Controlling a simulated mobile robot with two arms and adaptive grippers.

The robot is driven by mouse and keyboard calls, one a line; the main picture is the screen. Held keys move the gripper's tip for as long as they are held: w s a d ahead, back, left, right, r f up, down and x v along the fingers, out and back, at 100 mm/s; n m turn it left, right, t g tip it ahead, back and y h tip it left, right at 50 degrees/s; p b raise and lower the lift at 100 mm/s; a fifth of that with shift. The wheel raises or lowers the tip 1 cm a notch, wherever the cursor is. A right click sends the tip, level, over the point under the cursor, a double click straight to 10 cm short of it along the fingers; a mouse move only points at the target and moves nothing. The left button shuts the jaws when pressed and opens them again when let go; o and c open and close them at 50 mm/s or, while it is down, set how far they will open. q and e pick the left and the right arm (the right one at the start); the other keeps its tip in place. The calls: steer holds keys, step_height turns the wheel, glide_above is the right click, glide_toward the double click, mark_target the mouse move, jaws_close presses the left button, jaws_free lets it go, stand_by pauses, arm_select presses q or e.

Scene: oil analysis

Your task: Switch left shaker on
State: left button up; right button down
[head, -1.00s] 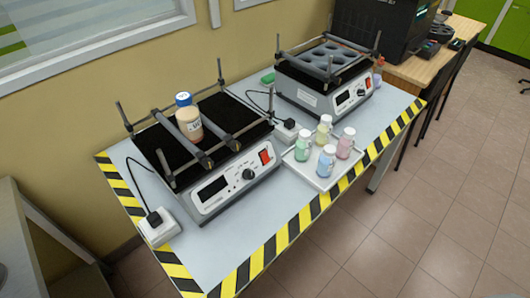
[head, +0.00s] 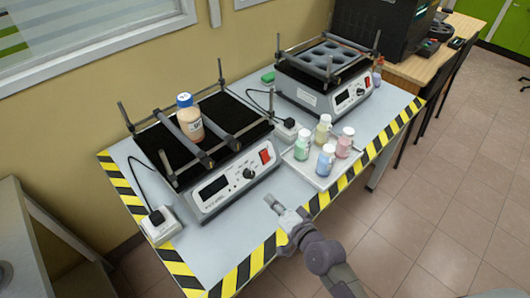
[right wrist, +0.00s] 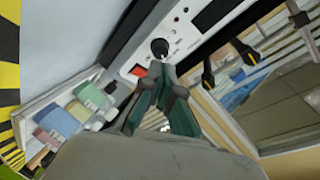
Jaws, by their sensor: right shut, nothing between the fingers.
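The left shaker (head: 228,186) stands on the table, with a black platform and a grey front panel. The panel has a dark display (head: 214,187), a black knob (head: 248,173) and a red switch (head: 265,156). My left gripper is out of view.
A second shaker (head: 325,94) stands behind to the right. A white tray (head: 322,181) with several small bottles lies right of the left shaker. A white power box (head: 160,227) sits at the left. Striped tape (head: 258,262) edges the table.

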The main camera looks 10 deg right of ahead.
mark_target(266, 157)
steer(key=w+d+r+m+t+h, duration=0.4)
steer(key=w+d+m+t+h, duration=0.1)
steer(key=m, duration=0.7)
steer(key=w+d+h, duration=0.1)
steer(key=w+d, duration=0.1)
steer(key=shift+w+t+h, duration=0.3)
steer(key=shift+t+h, duration=0.1)
steer(key=w+a+f+b, duration=0.3)
steer(key=w+a+b, duration=0.1)
steer(key=w+b, duration=0.1)
steer(key=shift+w+a, duration=0.35)
steer(key=shift+w, duration=0.5)
steer(key=shift+w+a+f+b, duration=0.2)
steer(key=shift+w+b, duration=0.1)
steer(key=shift+b, duration=0.1)
